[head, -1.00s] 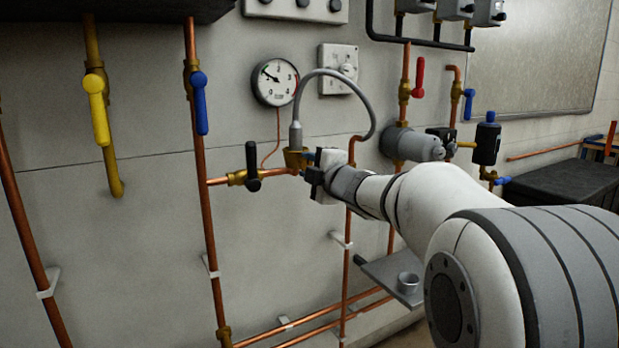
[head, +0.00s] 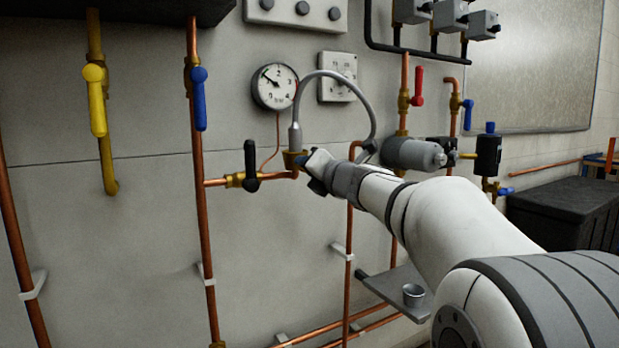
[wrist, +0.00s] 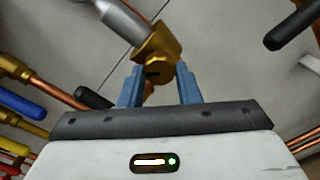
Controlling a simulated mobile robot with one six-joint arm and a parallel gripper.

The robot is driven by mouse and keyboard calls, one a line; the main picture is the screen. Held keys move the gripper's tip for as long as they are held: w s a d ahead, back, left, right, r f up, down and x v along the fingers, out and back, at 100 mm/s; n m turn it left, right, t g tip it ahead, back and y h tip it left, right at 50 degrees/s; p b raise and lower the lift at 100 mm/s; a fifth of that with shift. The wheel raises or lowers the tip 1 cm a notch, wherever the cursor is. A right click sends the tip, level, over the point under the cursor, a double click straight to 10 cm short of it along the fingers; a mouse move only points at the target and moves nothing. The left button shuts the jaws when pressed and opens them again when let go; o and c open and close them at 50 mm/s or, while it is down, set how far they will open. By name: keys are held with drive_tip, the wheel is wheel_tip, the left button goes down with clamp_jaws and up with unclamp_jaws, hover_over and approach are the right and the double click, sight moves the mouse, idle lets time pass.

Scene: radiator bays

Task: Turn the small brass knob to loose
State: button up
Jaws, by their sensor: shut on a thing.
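The small brass knob (wrist: 157,74) sits on a brass valve body (wrist: 158,45) in the wrist view, with a dark mark on its face. My gripper (wrist: 159,80) has its two blue fingers on either side of the knob, shut on it. In the head view my gripper (head: 303,160) reaches the brass valve body (head: 291,159) on the wall pipe, below the grey hose. The knob is hidden there behind my gripper.
A black-handled valve (head: 251,165) is close to the left on the same pipe. The grey hose (head: 365,105) arches above my wrist. A round gauge (head: 275,86) is above. A shelf with a metal cup (head: 413,294) is below my arm.

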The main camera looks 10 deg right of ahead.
drive_tip(key=shift+w+d+f+n+b, duration=0.1)
drive_tip(key=shift+n+b, duration=1.05)
drive_tip(key=shift+n, duration=1)
drive_tip(key=shift+f+n+b, duration=0.1)
drive_tip(key=shift+n+b, duration=1)
drive_tip(key=shift+n, duration=1.05)
drive_tip(key=shift+r, duration=0.1)
drive_tip(key=o, duration=1)
drive_tip(key=shift+c, duration=0.2)
drive_tip(key=p+v, duration=0.1)
drive_tip(key=v, duration=0.6)
drive_tip(key=shift+s, duration=0.35)
